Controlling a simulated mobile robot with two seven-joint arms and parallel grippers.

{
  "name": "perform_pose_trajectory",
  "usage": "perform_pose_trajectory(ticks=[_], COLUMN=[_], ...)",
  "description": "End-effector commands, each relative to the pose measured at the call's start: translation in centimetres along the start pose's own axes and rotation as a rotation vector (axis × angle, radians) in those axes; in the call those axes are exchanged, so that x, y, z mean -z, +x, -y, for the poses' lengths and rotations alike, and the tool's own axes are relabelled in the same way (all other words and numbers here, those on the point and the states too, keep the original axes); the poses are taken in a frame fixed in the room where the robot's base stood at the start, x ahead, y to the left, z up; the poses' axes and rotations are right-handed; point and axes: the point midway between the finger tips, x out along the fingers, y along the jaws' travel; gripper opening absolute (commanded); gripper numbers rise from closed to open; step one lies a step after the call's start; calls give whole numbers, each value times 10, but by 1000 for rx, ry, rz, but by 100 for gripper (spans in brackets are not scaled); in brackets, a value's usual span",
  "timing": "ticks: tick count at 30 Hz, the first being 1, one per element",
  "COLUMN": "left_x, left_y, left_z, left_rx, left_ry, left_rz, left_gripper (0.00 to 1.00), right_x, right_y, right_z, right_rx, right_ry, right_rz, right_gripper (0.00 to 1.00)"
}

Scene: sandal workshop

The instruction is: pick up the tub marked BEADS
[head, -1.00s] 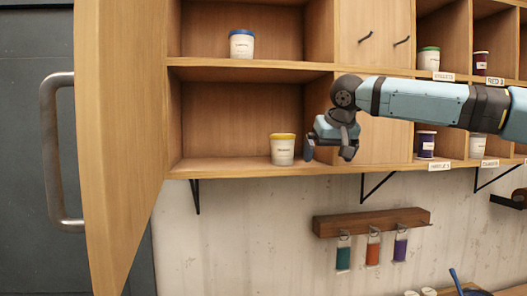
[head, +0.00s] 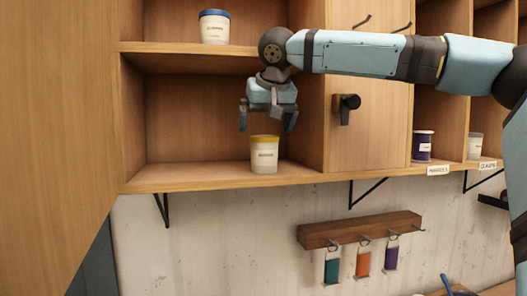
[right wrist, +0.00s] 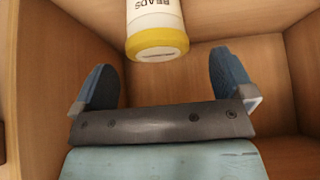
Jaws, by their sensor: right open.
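The tub marked BEADS (head: 264,158) is white with a yellow lid and stands upright on the lower shelf of the open cupboard. In the right wrist view the tub (right wrist: 155,18) shows its label upside down, with the yellow lid toward the gripper. My right gripper (head: 268,124) is above the tub with its fingers pointing down, one to each side of it in the picture. It also shows in the right wrist view (right wrist: 164,78), with its blue fingers apart and nothing between them. The fingers look clear of the tub. My left gripper is out of view.
A white tub with a blue lid (head: 214,27) stands on the upper shelf (head: 190,47). The cupboard's open door (head: 55,120) fills the left side. A closed door (head: 367,130) is right of the compartment. Space left of the BEADS tub is free.

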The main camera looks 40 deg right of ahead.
Motion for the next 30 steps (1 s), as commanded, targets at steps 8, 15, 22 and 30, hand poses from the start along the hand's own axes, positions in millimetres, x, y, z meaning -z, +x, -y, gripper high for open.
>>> perform_pose_trajectory(ticks=[8, 15, 22, 30], left_x=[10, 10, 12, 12], left_y=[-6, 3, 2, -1], left_z=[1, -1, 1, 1], left_rx=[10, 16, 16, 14], left_ry=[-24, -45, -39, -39], left_rz=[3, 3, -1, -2], left_gripper=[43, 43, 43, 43], right_x=[2, 1, 2, 2], right_y=[39, 44, 43, 43], right_z=[-3, -3, -3, -3], right_rx=[-1, 0, 0, 0], right_ry=[-1, 0, 0, 0], right_rz=[2, 0, 0, -1], right_gripper=[100, 100, 49, 43])
